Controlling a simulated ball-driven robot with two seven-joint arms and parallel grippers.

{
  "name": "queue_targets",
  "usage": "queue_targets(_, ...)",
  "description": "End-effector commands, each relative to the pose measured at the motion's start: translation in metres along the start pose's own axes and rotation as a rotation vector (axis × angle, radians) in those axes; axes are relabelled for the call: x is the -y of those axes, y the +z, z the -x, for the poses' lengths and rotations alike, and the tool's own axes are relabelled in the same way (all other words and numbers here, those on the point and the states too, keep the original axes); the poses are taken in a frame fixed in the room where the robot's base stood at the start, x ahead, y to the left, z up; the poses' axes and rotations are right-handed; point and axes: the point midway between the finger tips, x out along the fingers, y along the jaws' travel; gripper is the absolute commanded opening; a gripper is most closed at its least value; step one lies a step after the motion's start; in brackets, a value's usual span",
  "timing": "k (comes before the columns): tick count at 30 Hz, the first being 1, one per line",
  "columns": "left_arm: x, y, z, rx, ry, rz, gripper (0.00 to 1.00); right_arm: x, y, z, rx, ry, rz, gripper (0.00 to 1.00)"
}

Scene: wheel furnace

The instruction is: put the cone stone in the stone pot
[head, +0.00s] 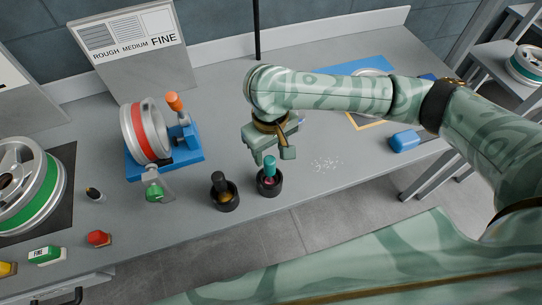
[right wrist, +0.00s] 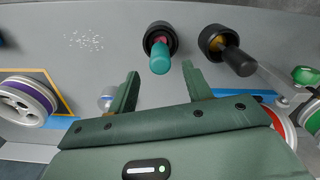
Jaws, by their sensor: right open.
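A teal-handled tool with a pinkish tip (head: 269,162), perhaps the cone stone, stands tilted in a black round pot (head: 269,188). In the right wrist view, the teal handle (right wrist: 160,62) shows with its pink end inside the pot (right wrist: 160,33). A second black pot (head: 224,203) to its left holds a black-handled piece (head: 218,180). I cannot tell for certain which piece is the cone stone. My right gripper (head: 273,155) is open just above the teal handle, its fingers either side of it in the right wrist view (right wrist: 160,72). My left gripper is not in view.
A blue stand (head: 190,158) with a red-banded wheel (head: 148,130) is left. A green piece (head: 154,192) in a grey holder, a small dark piece (head: 94,194) and a red block (head: 99,238) lie nearby. White crumbs (head: 326,164) and a blue block (head: 404,141) are right.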

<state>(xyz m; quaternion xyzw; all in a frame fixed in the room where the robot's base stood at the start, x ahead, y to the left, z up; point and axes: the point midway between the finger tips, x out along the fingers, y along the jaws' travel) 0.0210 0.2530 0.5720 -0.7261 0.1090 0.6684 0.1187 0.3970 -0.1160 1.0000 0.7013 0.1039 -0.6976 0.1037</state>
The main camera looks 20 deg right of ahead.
Motion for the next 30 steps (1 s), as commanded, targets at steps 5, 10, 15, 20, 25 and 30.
queue_targets(5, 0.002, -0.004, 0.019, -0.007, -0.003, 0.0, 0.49, 0.0, 0.0, 0.036, -0.002, 0.001, 0.0, 0.5)
queue_targets(10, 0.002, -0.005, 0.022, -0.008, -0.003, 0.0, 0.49, 0.0, 0.0, 0.045, 0.001, 0.001, 0.001, 0.5)
queue_targets(15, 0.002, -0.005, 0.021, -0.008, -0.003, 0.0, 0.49, 0.0, 0.0, 0.045, 0.002, 0.0, 0.0, 0.5)
queue_targets(20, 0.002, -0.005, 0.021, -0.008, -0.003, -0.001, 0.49, 0.0, 0.0, 0.045, 0.002, 0.0, 0.0, 0.5)
queue_targets(25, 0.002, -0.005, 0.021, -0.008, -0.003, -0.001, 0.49, 0.0, 0.0, 0.045, 0.001, -0.001, 0.001, 0.5)
queue_targets(30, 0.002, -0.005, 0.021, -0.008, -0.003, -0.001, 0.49, 0.026, 0.005, 0.036, -0.051, -0.059, 0.094, 0.5)
